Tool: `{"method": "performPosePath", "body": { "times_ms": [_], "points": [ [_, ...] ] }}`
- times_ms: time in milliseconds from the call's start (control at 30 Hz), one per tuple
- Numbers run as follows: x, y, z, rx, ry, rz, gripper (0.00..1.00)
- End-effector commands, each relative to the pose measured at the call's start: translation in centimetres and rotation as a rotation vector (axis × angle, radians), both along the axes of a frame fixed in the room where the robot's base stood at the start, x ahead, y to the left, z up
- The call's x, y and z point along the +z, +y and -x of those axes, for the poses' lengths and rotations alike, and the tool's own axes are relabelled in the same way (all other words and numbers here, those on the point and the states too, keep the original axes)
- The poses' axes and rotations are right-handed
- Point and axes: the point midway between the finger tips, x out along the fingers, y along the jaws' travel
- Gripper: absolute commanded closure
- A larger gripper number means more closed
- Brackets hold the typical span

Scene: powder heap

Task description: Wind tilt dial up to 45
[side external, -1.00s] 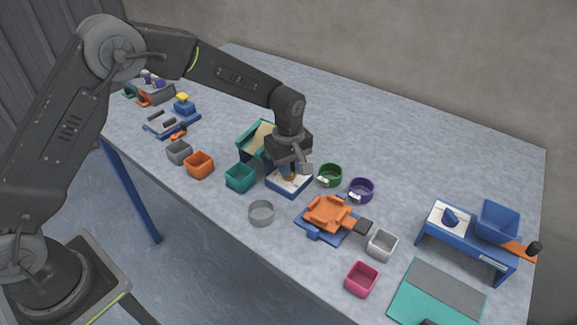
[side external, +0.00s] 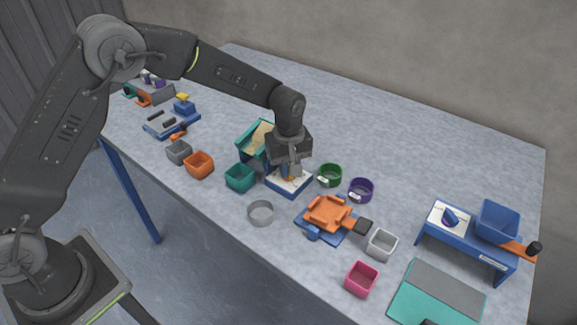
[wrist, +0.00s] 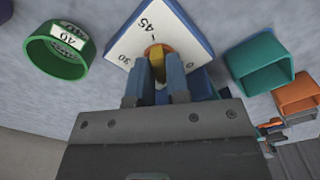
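The dial is a white plate on a blue base (side external: 274,183), mid-table beside a teal tilted tray (side external: 247,137) with a beige surface. In the wrist view, the dial plate (wrist: 181,24) shows marks 45 and 30, with an orange and yellow knob (wrist: 156,54) below them. My gripper (wrist: 161,68) points down at the dial, its two fingers on either side of the knob and seemingly closed on it. The fingers hide part of the knob, so I cannot tell exactly where it points. The gripper (side external: 289,174) also covers part of the dial in the side view.
A green ring-shaped cup (side external: 330,175) and a purple one (side external: 361,189) stand close to the dial's right. An orange tray on a blue base (side external: 328,212) lies in front. The table behind is clear.

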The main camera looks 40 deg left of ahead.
Motion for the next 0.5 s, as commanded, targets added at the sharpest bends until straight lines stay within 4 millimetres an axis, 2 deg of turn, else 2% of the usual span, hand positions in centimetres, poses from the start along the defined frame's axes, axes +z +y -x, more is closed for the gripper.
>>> {"method": "performPosePath", "body": {
  "times_ms": [33, 200, 500],
  "points": [
    [-0.02, 0.01, 0.00, 0.001, 0.000, 0.000, 0.79],
    [-0.01, 0.01, 0.01, 0.001, 0.000, 0.000, 0.62],
    [0.26, -0.01, -0.01, 0.001, 0.000, 0.000, 0.62]
  ]
}}
